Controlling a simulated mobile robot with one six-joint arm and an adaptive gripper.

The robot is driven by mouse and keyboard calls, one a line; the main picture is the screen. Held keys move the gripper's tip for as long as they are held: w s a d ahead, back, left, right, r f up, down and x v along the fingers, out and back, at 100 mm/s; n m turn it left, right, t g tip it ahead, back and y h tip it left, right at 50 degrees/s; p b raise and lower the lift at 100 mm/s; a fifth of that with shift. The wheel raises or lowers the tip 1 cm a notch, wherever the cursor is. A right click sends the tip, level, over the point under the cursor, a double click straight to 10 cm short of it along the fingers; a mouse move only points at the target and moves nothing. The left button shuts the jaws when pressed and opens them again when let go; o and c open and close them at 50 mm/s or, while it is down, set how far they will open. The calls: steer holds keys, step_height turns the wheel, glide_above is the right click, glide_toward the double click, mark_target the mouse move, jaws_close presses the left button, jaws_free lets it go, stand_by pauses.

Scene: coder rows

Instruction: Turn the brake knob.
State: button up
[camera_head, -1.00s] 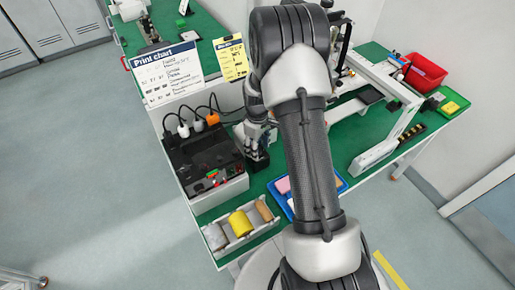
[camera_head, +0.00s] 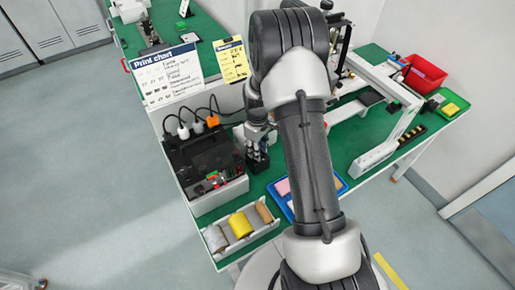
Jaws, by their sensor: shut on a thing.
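My gripper (camera_head: 257,163) points down just right of a grey and black control unit (camera_head: 232,188) on the green bench. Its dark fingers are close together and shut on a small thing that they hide. I take this to be the brake knob, but I cannot make out the knob itself or its angle. The control unit has a dark top, small red and green buttons on its front right part, and cables with plugs at its back. My arm covers the bench right of the gripper.
A tray (camera_head: 219,250) with grey, yellow and brown rolls stands in front of the unit. A blue tray (camera_head: 284,206) is partly behind my arm. A print chart (camera_head: 166,74) and a yellow note (camera_head: 231,60) stand behind. A red bin (camera_head: 425,73) is at the far right.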

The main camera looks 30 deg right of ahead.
steer(key=shift+m, duration=0.3)
steer(key=shift+c, duration=0.2)
steer(key=m, duration=0.4)
steer(key=shift+m, duration=2)
steer(key=o, duration=1.1)
step_height(320, 180, up, 12)
steer(key=shift+r, duration=0.1)
